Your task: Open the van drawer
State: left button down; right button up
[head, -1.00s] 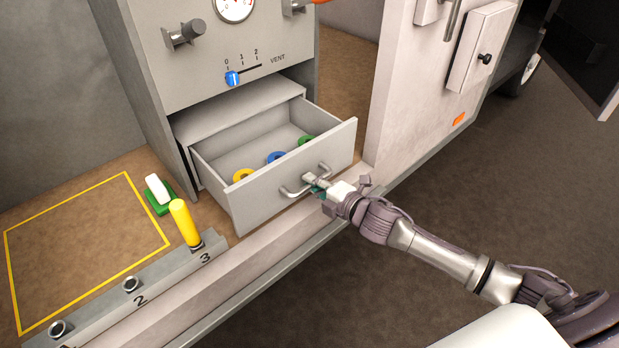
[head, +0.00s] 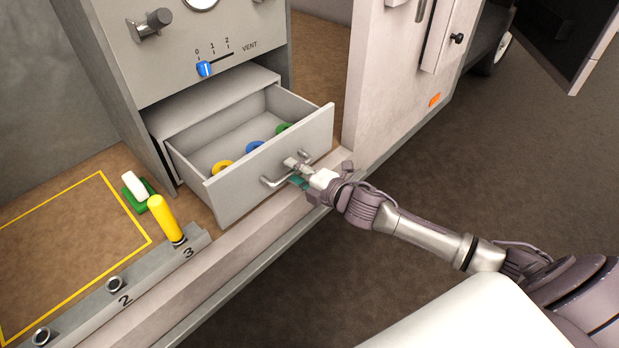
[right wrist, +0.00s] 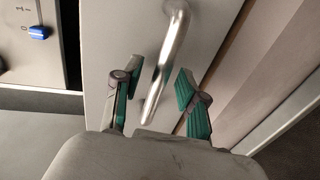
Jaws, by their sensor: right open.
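The van drawer (head: 262,172) is pulled out of the grey cabinet, and its inside shows. A yellow ring (head: 222,167), a blue ring (head: 255,147) and a green ring (head: 284,128) lie in it. Its bar handle (head: 273,182) is on the front panel. My right gripper (head: 298,173) is at the handle. In the right wrist view the handle (right wrist: 168,65) stands between the two green-padded fingers of the open gripper (right wrist: 158,92), with gaps on both sides. My left gripper is not in view.
A ledge with numbered sockets (head: 115,284) runs along the front, with a yellow peg (head: 163,218) upright near number 3. A green and white block (head: 137,190) lies behind it. A white door panel (head: 385,85) stands right of the drawer. The yellow-outlined area is clear.

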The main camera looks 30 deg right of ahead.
jog(key=v, duration=1.1)
jog(key=shift+s, duration=0.15)
jog(key=shift+d, duration=0.1)
jog(key=s+d+f+m+g+h+p, duration=0.2)
jog(key=d+f+m+h+p, duration=0.45)
jog(key=f, duration=0.75)
jog(key=s+d+f+m+g+p, duration=0.2)
jog(key=s+f+m+g, duration=0.4)
jog(key=s+f, duration=0.7)
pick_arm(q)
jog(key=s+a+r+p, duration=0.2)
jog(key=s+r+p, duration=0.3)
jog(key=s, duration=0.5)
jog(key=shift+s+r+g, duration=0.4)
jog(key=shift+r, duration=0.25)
pick_arm(e)
jog(key=s+a+f+m+g, duration=0.2)
jog(key=s+a+f, duration=0.2)
jog(key=s, duration=0.4)
jog(key=s+a+f+m+g, duration=0.1)
jog(key=s+a+f, duration=0.3)
jog(key=s, duration=0.5)
jog(key=s+a+f+m+g+y, duration=0.1)
jog(key=s+a+f+m+g, duration=0.1)
jog(key=s, duration=0.6)
jog(key=a+f+m, duration=0.1)
jog(key=a+m, duration=0.1)
jog(key=shift+s+a+f+g, duration=0.25)
jog(key=shift+s+f+g, duration=0.05)
jog(key=shift+f, duration=0.1)
